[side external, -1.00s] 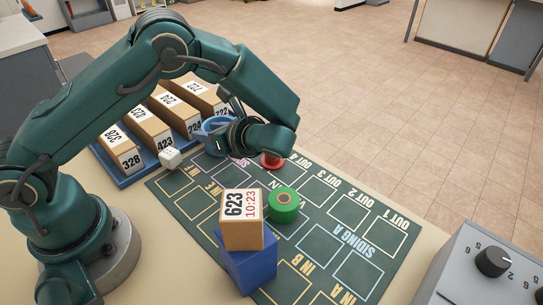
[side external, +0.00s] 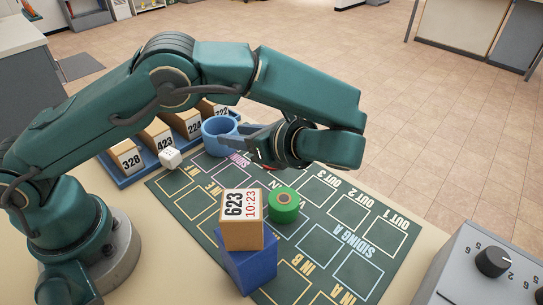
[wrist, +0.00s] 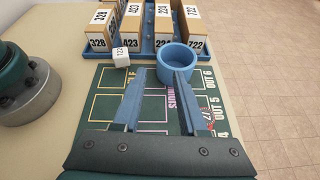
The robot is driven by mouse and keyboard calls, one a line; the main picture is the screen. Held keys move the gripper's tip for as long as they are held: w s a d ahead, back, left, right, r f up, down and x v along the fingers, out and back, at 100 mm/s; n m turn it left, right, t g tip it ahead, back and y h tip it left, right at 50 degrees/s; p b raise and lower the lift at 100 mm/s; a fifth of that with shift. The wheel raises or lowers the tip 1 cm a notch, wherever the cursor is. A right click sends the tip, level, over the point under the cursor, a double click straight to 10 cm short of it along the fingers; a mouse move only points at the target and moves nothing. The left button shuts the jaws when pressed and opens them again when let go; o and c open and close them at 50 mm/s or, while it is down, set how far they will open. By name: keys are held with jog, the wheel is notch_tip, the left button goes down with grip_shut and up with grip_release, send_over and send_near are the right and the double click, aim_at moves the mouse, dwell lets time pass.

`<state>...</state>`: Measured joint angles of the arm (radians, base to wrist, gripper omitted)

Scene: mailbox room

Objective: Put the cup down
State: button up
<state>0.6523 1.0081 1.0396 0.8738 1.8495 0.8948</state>
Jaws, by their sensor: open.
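The blue cup (side external: 213,144) stands upright at the mat's far edge, beside the rack of numbered boxes. It also shows in the wrist view (wrist: 177,63), its open top facing up. My gripper (side external: 243,137) is open on the near right side of the cup. In the wrist view its two fingers (wrist: 159,76) point toward the cup; the right fingertip overlaps the cup's near wall and the left one is off to its left. I cannot tell whether a finger touches the cup.
A blue rack (wrist: 88,53) of numbered boxes stands behind, with a white die (side external: 169,157) in front. A green cylinder (side external: 283,206) and a box marked 623 (side external: 242,234) on a blue block (side external: 248,265) stand nearer. A red object is mostly hidden by my gripper.

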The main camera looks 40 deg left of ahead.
jog(key=s+a+r+n+t+h, duration=0.1)
jog(key=s+r+n+t+h, duration=0.4)
jog(key=s+n+h, duration=0.7)
jog(key=r+n+h, duration=0.1)
jog(key=n, duration=0.5)
jog(key=shift+s+r+n, duration=0.35)
jog(key=shift+s+n, duration=0.05)
